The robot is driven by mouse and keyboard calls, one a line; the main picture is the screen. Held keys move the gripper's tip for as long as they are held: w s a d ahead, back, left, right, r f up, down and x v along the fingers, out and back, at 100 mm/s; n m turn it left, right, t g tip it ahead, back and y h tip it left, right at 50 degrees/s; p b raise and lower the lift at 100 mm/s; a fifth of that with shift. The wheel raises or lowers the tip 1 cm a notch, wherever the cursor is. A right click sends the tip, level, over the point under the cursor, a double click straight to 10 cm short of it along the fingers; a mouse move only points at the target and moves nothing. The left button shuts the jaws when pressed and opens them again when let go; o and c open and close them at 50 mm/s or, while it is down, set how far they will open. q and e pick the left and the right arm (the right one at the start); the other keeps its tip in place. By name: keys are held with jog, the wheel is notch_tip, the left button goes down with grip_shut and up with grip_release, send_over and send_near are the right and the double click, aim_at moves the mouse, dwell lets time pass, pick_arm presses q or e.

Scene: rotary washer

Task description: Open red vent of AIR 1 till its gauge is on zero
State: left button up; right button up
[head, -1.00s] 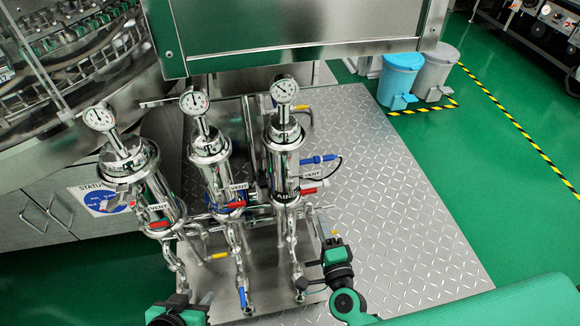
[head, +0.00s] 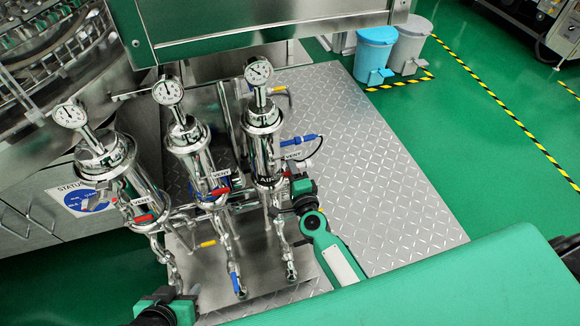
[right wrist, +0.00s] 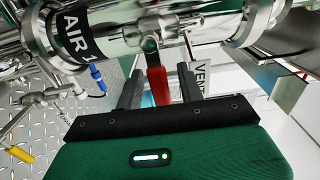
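My right gripper (right wrist: 158,78) is open, with one finger on each side of the handle and visible gaps. In the head view the gripper (head: 290,190) mostly hides the handle. My left gripper (head: 168,305) is low at the left, its fingers unclear.
Two similar housings with gauges stand to the left, the middle one (head: 190,150) and the left one (head: 115,170), each with a red vent handle. A blue-handled valve (head: 300,140) sits behind the right housing. A steel cabinet edge (head: 260,35) overhangs behind. The tread plate (head: 390,180) at right is clear.

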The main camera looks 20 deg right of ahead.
jog(key=shift+w, duration=0.4)
jog(key=shift+c, duration=0.2)
grip_shut()
jog(key=shift+s+f, duration=0.1)
